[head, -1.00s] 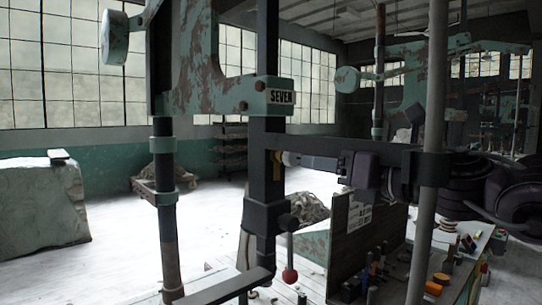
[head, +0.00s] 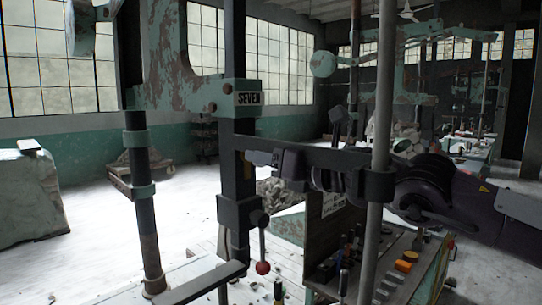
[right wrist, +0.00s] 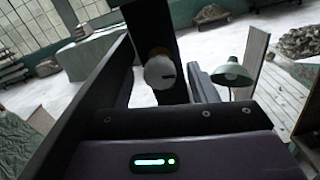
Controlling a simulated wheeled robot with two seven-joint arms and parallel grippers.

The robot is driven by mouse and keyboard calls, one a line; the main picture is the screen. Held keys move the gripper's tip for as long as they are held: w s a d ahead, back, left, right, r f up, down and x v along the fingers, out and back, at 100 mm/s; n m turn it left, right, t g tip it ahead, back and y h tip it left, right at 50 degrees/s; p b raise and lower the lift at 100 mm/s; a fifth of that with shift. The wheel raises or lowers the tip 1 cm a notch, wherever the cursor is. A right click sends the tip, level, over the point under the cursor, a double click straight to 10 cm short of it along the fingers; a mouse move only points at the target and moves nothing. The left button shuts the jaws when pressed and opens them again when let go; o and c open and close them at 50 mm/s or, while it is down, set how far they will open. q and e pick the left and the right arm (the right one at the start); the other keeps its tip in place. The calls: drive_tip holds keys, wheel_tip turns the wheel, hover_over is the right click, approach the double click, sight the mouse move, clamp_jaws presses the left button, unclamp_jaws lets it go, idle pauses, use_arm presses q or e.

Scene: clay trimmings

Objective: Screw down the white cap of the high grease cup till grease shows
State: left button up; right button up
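The white cap (right wrist: 160,72) shows in the right wrist view as a round knob with a dark mark on its face. It sits on a brass-coloured grease cup (right wrist: 158,52) on a dark upright post (right wrist: 155,20). My right gripper (right wrist: 165,75) is open, with one finger on each side of the cap and visible gaps. In the head view my right gripper (head: 262,158) is beside the post under the "SEVEN" plate (head: 248,98), partly behind a dark horizontal bar (head: 310,155). A small yellow part of the cup (head: 247,165) shows there. No grease is visible. My left gripper is not in view.
A grey vertical pole (head: 379,100) stands in front of my right arm. A bench with tools (head: 400,270) stands at lower right. A green lamp (right wrist: 232,75) shows in the right wrist view.

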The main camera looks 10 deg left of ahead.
drive_tip(key=shift+a, duration=0.1)
drive_tip(key=c, duration=0.9)
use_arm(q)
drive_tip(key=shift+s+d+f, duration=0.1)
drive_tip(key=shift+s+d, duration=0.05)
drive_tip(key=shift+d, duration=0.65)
use_arm(e)
drive_tip(key=shift+f, duration=0.1)
use_arm(q)
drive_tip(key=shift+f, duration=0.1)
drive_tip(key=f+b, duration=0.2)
drive_tip(key=b, duration=0.1)
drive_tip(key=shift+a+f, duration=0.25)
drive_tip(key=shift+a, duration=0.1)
use_arm(e)
drive_tip(key=m, duration=1.8)
drive_tip(key=shift+w+f+m, duration=0.15)
drive_tip(key=shift+f+m, duration=0.05)
drive_tip(key=shift+m, duration=0.1)
